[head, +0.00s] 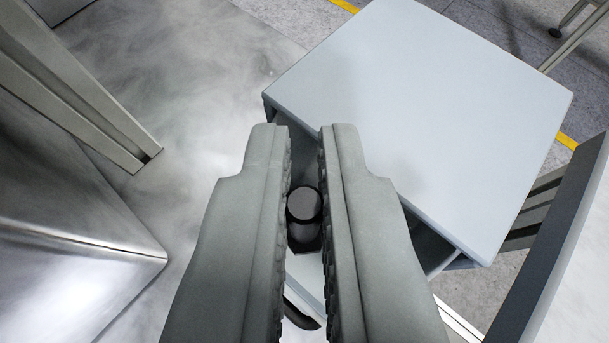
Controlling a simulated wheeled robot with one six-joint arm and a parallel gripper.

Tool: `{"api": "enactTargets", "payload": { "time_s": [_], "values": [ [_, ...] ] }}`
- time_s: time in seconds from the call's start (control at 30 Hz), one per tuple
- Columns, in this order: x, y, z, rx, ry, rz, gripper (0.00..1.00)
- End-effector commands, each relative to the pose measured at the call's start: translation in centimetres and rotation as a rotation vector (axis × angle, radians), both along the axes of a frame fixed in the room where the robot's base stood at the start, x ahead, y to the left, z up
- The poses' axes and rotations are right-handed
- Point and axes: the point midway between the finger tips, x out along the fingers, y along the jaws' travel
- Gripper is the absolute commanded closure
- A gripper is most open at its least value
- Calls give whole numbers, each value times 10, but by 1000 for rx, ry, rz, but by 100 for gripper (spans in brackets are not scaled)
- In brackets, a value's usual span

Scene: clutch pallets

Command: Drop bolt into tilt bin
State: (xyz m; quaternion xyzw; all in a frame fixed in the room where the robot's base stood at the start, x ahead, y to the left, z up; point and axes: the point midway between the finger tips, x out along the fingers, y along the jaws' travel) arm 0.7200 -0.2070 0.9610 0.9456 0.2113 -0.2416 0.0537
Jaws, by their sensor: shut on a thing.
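My gripper (305,130) shows in the head view with its two grey ribbed fingers close together, shut on a dark bolt (305,204). Beyond and below the fingertips is a light grey box-like thing with a flat top (425,110), which may be the tilt bin. A darker opening shows under its near edge, partly covered by the fingers. I cannot tell whether the bolt is over that opening.
A smooth metal surface (215,75) lies at the left and is mostly clear. A metal block (70,220) and a grey post (75,90) stand at the far left. A grey panel (565,260) rises at the right edge. Grey floor with yellow lines shows behind.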

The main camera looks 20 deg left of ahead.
Motion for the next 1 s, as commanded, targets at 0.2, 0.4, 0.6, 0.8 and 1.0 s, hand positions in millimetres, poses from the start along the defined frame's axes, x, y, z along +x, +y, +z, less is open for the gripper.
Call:
{"api": "enactTargets", "payload": {
  "time_s": [0.2,0.4,0.6,0.8,1.0],
  "values": [
    [0,0,0,0,0,0,67],
    [0,0,0,0,0,0,67],
    [-5,-3,4,0,-1,-1,67],
    [-29,-15,19,-2,-2,-3,67],
    [-61,-30,38,-1,-2,-4,67]
  ]
}}
